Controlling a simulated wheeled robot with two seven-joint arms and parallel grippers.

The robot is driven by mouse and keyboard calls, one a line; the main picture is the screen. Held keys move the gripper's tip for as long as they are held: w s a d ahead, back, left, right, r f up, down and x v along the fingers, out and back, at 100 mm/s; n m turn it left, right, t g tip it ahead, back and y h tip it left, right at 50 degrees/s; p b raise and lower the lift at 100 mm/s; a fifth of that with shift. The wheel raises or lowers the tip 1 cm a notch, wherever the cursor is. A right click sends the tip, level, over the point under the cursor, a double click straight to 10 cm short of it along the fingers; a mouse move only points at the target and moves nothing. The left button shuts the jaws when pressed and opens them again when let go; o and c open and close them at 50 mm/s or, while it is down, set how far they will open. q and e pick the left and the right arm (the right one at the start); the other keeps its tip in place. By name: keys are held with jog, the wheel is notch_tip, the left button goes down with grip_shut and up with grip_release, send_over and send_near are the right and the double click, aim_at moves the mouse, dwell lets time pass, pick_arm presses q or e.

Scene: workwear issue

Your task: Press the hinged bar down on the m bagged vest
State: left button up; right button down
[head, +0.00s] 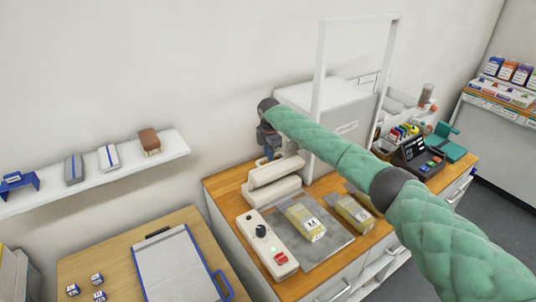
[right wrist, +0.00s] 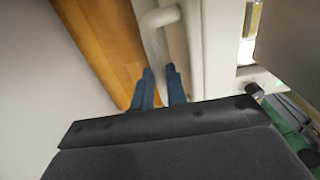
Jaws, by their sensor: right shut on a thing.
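The hinged bar (head: 277,170) is cream white and stands a little raised over its matching base (head: 272,194) on the wooden counter. My right gripper (head: 271,151) is behind the bar in the head view, partly hidden by it. In the right wrist view its blue fingers (right wrist: 160,87) are shut on the bar's curved white handle (right wrist: 152,45). The m bagged vest (head: 306,222), a clear yellowish bag marked M, lies flat on a grey mat (head: 327,252) in front of the base. I cannot tell whether its far end reaches under the bar. My left gripper is out of view.
A second bagged vest (head: 354,212) lies right of the first. A control box (head: 267,243) with a black knob and red switch stands at the left. A large white machine (head: 340,122) with a tall frame stands behind. My right arm crosses over the counter.

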aim_at(276, 163)
jog(key=shift+s+d+t+y, duration=0.35)
jog(key=shift+s+d, duration=0.2)
jog(key=shift+s, duration=0.2)
jog(key=shift+s+d+b, duration=0.35)
jog(key=shift+s+d, duration=0.25)
jog(key=shift+s, duration=0.25)
jog(key=shift+s+d+f+t+b, duration=0.35)
jog(key=shift+s+d+b, duration=0.15)
jog(key=shift+s, duration=0.1)
jog(key=shift+s+d+f+t+y+b, duration=0.1)
jog(key=shift+s+d+t+y+b, duration=0.45)
jog(key=shift+s+t+y, duration=0.25)
jog(key=c, duration=1.4)
grip_release()
